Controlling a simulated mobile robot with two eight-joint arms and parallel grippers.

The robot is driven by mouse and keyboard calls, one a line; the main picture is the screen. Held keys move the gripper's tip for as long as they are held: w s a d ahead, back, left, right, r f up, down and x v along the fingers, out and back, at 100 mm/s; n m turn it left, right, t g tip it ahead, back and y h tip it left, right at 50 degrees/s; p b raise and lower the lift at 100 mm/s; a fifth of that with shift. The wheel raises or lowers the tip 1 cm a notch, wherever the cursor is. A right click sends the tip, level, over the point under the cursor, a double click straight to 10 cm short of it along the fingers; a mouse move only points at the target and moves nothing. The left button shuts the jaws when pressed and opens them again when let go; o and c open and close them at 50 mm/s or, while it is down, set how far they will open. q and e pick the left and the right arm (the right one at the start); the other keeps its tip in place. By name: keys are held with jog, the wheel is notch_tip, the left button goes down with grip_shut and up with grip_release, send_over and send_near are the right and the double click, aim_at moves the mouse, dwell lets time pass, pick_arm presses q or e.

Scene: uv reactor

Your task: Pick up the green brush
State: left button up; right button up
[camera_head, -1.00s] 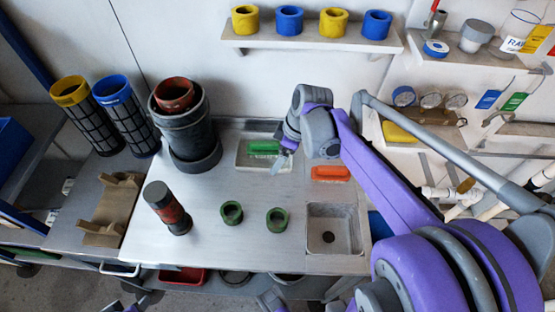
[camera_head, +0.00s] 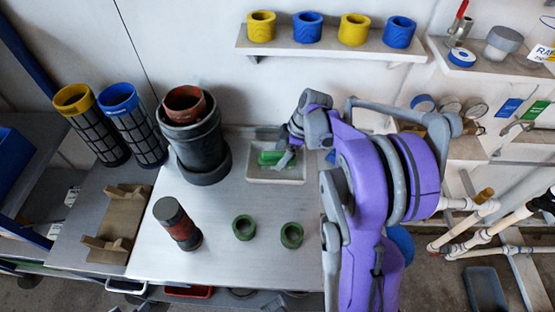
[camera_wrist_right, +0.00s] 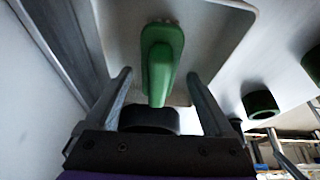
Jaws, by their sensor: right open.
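The green brush (camera_head: 268,158) lies in a shallow pale tray (camera_head: 262,178) at the back of the bench, right of the dark cylinders. In the right wrist view the brush (camera_wrist_right: 161,55) points lengthwise toward the gripper. My right gripper (camera_head: 288,153) is over the tray, close to the brush, and covers part of its right side in the head view. In the wrist view my right gripper's (camera_wrist_right: 158,76) two fingers are spread, one on each side of the brush, with visible gaps. My left gripper is not in view.
A large black cylinder (camera_head: 199,155) stands left of the tray. A dark red-banded cylinder (camera_head: 177,223) and two green rings (camera_head: 244,228) (camera_head: 291,235) are on the bench in front. A wall shelf (camera_head: 320,49) with yellow and blue rings is above. The bench's middle is clear.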

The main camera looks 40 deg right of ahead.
aim_at(277, 153)
jog(key=x, duration=0.2)
jog(key=shift+w+f, duration=0.2)
jog(key=shift+f, duration=0.05)
grip_shut()
dwell(0.3)
notch_tip(277, 153, up, 10)
jog(key=shift+r+p, duration=0.1)
jog(key=shift+p, duration=0.25)
